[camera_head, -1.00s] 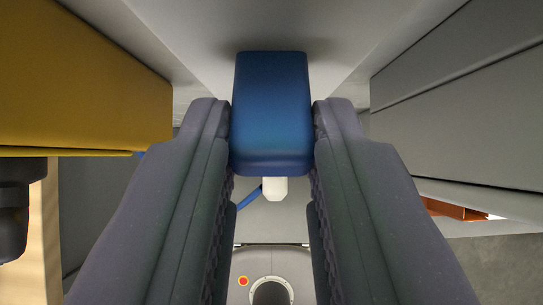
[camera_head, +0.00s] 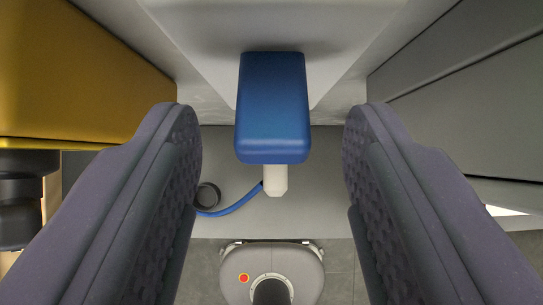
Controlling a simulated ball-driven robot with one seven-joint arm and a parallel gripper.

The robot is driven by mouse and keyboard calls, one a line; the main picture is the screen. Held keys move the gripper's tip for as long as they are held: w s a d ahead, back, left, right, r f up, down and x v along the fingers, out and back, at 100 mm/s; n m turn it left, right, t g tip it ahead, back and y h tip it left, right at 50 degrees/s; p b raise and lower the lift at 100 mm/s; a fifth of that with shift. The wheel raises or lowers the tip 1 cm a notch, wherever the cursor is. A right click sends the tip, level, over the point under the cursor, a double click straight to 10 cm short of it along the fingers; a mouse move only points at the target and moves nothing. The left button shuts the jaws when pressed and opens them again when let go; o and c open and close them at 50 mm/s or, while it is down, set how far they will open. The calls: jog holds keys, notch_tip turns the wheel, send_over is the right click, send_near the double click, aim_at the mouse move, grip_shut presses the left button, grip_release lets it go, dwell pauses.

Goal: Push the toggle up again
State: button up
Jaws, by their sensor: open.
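A blue block-shaped toggle (camera_head: 272,110) sticks out from a pale grey panel (camera_head: 210,35) in the upper middle of the view. A short white stub (camera_head: 275,181) shows under its near end. My gripper (camera_head: 272,125) is open, with one dark padded finger on each side of the toggle. There is a clear gap between each finger and the toggle, so neither touches it. The toggle's far end meets the panel; its mounting there is partly hidden.
A yellow box-like body (camera_head: 80,75) stands at the left with a dark cylindrical part (camera_head: 22,195) below it. Grey panels (camera_head: 470,100) stand at the right. A blue hose (camera_head: 235,206) with a dark ring lies on the grey surface below. My base shows at the bottom.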

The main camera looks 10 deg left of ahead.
jog(key=v, duration=0.6)
jog(key=shift+s+r, duration=0.25)
jog(key=shift+s, duration=0.05)
jog(key=shift+w+b, duration=0.1)
jog(key=shift+b, duration=0.3)
jog(key=s+r+t+b, duration=0.3)
jog(key=s+r+b, duration=0.3)
jog(key=r+b, duration=0.4)
jog(key=s+r+t+b, duration=0.4)
jog(key=s+r+b, duration=0.3)
jog(key=b, duration=0.8)
notch_tip(320, 180, up, 3)
jog(key=shift+r+t, duration=0.2)
jog(key=shift+t, duration=0.1)
